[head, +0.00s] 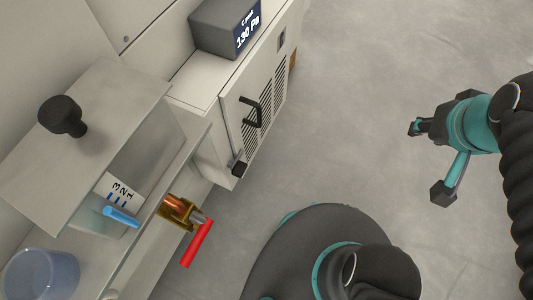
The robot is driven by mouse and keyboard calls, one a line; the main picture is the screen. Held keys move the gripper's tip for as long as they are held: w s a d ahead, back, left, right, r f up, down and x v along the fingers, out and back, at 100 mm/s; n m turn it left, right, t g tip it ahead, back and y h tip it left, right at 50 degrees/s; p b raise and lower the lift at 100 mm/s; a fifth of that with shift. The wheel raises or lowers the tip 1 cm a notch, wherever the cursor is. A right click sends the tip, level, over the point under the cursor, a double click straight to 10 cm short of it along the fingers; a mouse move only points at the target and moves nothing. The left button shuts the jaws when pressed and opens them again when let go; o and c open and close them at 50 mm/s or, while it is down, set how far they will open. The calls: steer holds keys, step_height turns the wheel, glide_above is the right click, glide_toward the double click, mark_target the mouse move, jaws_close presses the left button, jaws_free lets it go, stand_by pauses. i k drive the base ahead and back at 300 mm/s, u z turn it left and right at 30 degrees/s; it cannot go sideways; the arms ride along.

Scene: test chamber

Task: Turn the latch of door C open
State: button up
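A pale cabinet door (234,117) with a vent grille and a black bar handle (251,112) is at upper centre in the head view, and it looks closed. No letter shows on the door itself. A small dark latch-like knob (239,169) sits at the door's lower corner; its exact turn is hard to read. My gripper (416,127) is at the right, over the floor, well apart from the door and touching nothing. It is small and seen at an angle, so its finger opening is unclear. It appears empty.
A grey box with a display (247,27) reading 130 Pa stands on the cabinet. At left are a bench with a black knob (62,116), a blue lever (121,217), a brass valve with a red handle (197,243) and a bluish container (40,274). Floor (350,120) between cabinet and gripper is clear.

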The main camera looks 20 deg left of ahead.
mark_target(238, 168)
steer(key=z, duration=0.05)
steer(key=k, duration=1)
steer(key=u, duration=1.1)
